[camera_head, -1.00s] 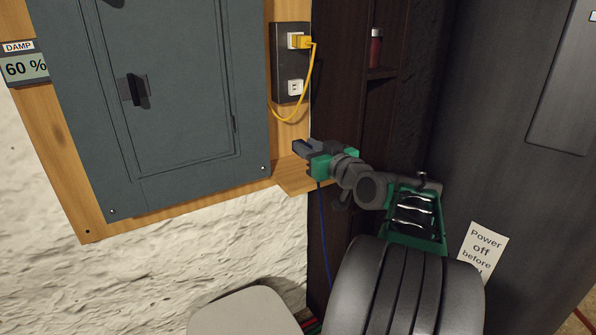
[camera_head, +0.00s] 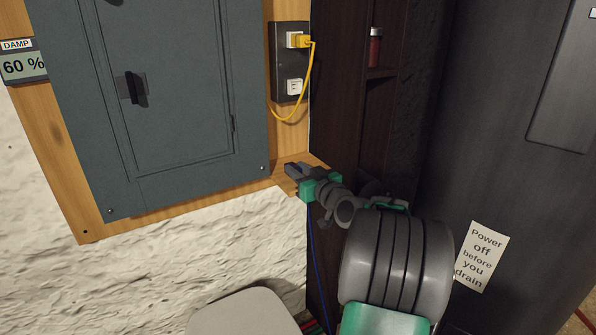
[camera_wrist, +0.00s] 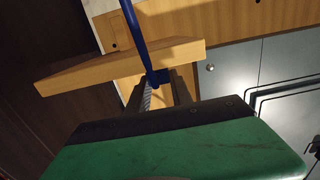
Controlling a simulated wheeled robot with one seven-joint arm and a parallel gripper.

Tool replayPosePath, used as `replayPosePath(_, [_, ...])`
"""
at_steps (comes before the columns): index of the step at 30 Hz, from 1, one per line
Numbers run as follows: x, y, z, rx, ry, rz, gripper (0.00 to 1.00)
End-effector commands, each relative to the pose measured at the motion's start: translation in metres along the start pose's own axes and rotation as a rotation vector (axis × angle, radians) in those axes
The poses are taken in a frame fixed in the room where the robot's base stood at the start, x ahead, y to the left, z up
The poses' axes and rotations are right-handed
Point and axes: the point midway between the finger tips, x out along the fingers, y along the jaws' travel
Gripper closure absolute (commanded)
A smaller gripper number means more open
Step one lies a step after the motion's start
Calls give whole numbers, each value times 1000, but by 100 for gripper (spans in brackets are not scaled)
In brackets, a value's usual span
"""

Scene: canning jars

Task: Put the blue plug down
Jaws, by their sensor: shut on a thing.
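My gripper (camera_head: 293,170) is at the small wooden shelf (camera_head: 317,160) below the outlet plate, at the lower right corner of the grey panel. In the wrist view my gripper (camera_wrist: 162,92) is shut on the blue plug (camera_wrist: 158,77), a small dark-blue end between the fingers. Its blue cord (camera_wrist: 134,28) runs up and away there. In the head view the blue cord (camera_head: 314,255) hangs below the gripper, and the plug itself is hidden. The shelf (camera_wrist: 105,68) lies just beyond the fingertips. I cannot tell whether the plug touches it.
The outlet plate (camera_head: 278,66) has a yellow plug (camera_head: 301,41) in its upper socket; the lower socket (camera_head: 294,87) is empty. The yellow cord loops below. The grey panel (camera_head: 185,110) is at left. A dark cabinet with a red bottle (camera_head: 375,48) stands right of the shelf.

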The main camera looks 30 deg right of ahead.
Motion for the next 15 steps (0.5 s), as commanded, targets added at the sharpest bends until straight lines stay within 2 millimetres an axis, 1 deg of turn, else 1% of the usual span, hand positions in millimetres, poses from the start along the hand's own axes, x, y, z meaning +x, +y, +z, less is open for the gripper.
replayPosePath(4, [0,0,4,-1,1,0,100])
replayPosePath(5, [0,0,3,-1,0,0,71])
replayPosePath(12, [0,0,2,0,0,0,51])
replayPosePath(15, [0,0,2,0,0,0,51])
